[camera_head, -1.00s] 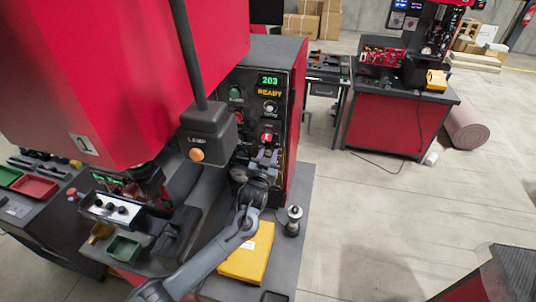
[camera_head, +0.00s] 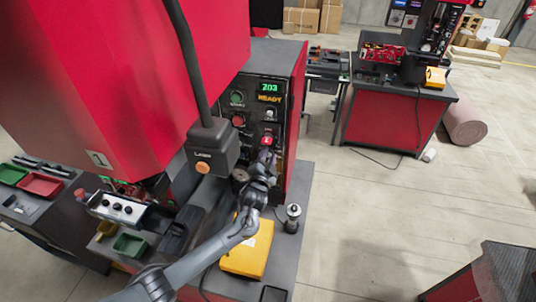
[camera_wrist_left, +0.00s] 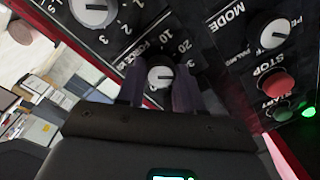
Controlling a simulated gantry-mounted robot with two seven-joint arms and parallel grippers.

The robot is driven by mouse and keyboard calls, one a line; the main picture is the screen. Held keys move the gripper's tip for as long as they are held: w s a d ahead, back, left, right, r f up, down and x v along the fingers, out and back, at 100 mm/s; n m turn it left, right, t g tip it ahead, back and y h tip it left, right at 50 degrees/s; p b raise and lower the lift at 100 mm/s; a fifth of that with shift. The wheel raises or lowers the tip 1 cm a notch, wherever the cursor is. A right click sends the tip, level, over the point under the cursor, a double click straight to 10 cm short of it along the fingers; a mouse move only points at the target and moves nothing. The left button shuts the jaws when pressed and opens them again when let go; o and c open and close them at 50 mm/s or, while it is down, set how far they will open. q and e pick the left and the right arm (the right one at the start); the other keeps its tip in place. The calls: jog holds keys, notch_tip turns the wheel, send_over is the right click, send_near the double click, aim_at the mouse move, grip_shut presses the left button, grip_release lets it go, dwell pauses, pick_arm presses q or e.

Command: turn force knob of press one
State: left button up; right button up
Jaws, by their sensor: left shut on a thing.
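Press one is the big red machine (camera_head: 120,70) with a plate marked 1 at the left of the head view. Its black control panel (camera_head: 252,118) shows 203 and READY. My left gripper (camera_head: 267,157) is at the lower part of this panel. In the left wrist view, the force knob (camera_wrist_left: 160,76) is a small pale-faced dial beside the label FORCE and the numbers 10, 20 and 30. The two dark fingers of my left gripper (camera_wrist_left: 159,86) are shut on it, one at each side. In the head view the knob is hidden by the gripper. My right gripper is not in view.
In the wrist view, a larger dial (camera_wrist_left: 92,10), a MODE knob (camera_wrist_left: 267,34), a red STOP button (camera_wrist_left: 278,83) and a green START button (camera_wrist_left: 283,114) are near. A yellow box (camera_head: 248,252) lies below.

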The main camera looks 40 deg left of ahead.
pick_arm(q)
jog(key=shift+m, duration=0.5)
jog(key=o, duration=1)
jog(key=shift+o, duration=0.2)
jog(key=b+v, duration=0.1)
jog(key=v, duration=0.9)
jog(key=shift+s+d, duration=0.2)
jog(key=shift+s, duration=0.15)
jog(key=shift+f, duration=0.1)
